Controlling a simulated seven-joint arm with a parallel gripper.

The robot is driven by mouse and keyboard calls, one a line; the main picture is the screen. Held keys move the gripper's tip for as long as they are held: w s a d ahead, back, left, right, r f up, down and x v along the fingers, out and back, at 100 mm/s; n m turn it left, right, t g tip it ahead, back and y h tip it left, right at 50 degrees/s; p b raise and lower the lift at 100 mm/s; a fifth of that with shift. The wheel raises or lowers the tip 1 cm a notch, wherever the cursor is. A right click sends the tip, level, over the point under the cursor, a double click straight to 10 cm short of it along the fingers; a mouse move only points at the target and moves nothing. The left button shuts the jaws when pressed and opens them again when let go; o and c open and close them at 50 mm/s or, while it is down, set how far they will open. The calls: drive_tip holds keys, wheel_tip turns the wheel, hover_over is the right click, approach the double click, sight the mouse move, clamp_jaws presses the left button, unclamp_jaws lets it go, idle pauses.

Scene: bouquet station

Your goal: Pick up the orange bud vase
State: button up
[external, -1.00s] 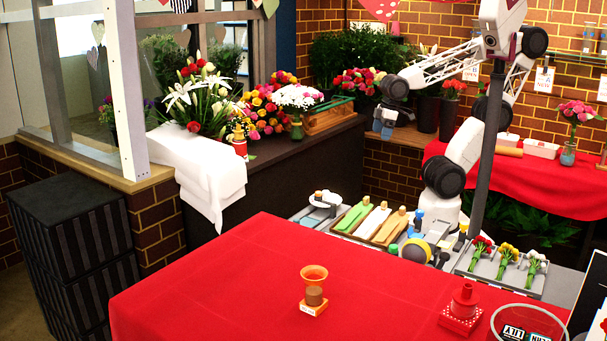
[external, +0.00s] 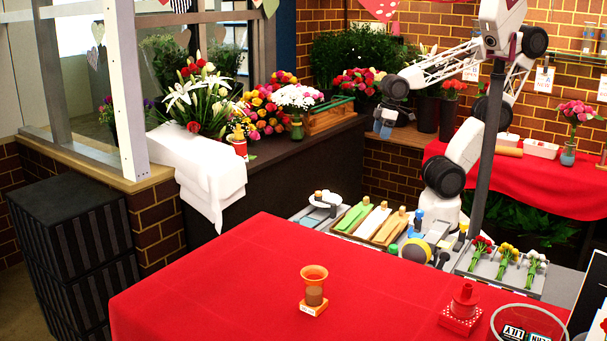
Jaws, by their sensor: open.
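The orange bud vase (external: 314,273) appears to be the small orange piece with a wide, flared rim on the red-covered table. A brown round part (external: 314,296) shows below the rim, and an orange square base with a white label is under it. It stands upright. My gripper (external: 384,131) hangs at the end of my raised arm, in the upper middle of the external view. It is open and far behind and above the vase, touching nothing visible. Its fingers are small in the picture.
A red pot-like piece on a red base (external: 463,305) and a clear round container (external: 530,322) stand at the table's right. Trays of wrapped strips (external: 372,222) and small flower bunches (external: 506,262) lie beyond the table. The red cloth (external: 220,285) left of the vase is clear.

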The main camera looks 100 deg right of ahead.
drive_tip(key=shift+w, duration=0.1)
drive_tip(key=w+a+r+m+g+y, duration=0.1)
drive_tip(key=w+a+m+g+y, duration=0.15)
drive_tip(key=w+a, duration=1.2)
drive_tip(key=w+a+r+m+g+y, duration=0.15)
drive_tip(key=w+a+m+y, duration=0.25)
drive_tip(key=w+a, duration=1.05)
drive_tip(key=m+g+y, duration=0.4)
drive_tip(key=m+y, duration=0.2)
drive_tip(key=m, duration=0.1)
approach(314, 292)
drive_tip(key=shift+s+d+f, duration=0.7)
drive_tip(key=shift+s, duration=0.1)
drive_tip(key=shift+a+f, duration=0.25)
drive_tip(key=shift+a, duration=0.15)
drive_tip(key=shift+x, duration=1.25)
